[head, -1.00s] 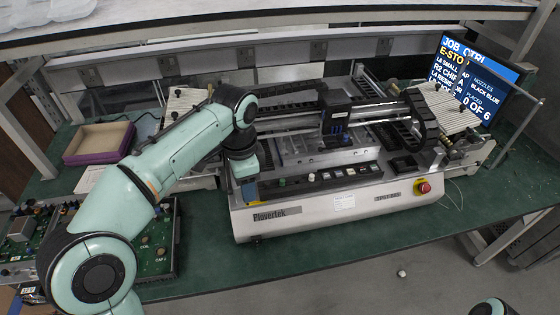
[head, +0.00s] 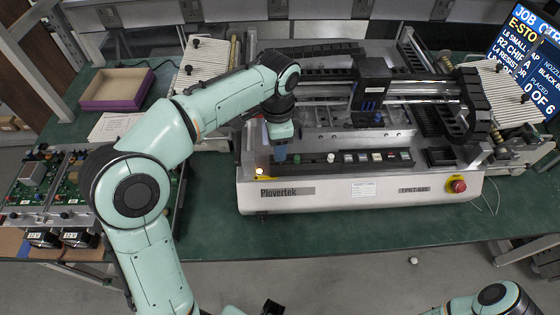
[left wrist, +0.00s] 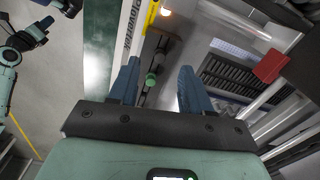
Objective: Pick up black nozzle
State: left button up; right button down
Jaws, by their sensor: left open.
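My left gripper (head: 281,152) is over the left end of the dark front strip of the grey Plovertek machine (head: 330,195). In the left wrist view its two blue fingers (left wrist: 158,72) are apart and hold nothing. Between and beyond them lies the dark strip with a round green top (left wrist: 151,79) and small dark parts. I cannot tell which of these is the black nozzle; the fingers and wrist hide some of the strip. A dark part (head: 272,307) at the bottom edge of the head view may belong to my right arm; its jaws are unclear.
Several buttons and a red emergency stop (head: 458,186) line the machine's front. A carriage (head: 370,90) stands over its middle. A monitor (head: 530,60) is at the right, a purple box (head: 117,89) and circuit boards (head: 60,185) at the left. The bench front is clear.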

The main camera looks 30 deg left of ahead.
aim_at(280, 163)
pick_arm(q)
jog(key=shift+w+d+f+b, duration=0.1)
jog(key=shift+w+f+b, duration=0.05)
jog(key=shift+f, duration=1.2)
jog(key=shift+w+d+f+b, duration=0.1)
jog(key=shift+f+b, duration=0.05)
jog(key=shift+f, duration=1.2)
grip_shut()
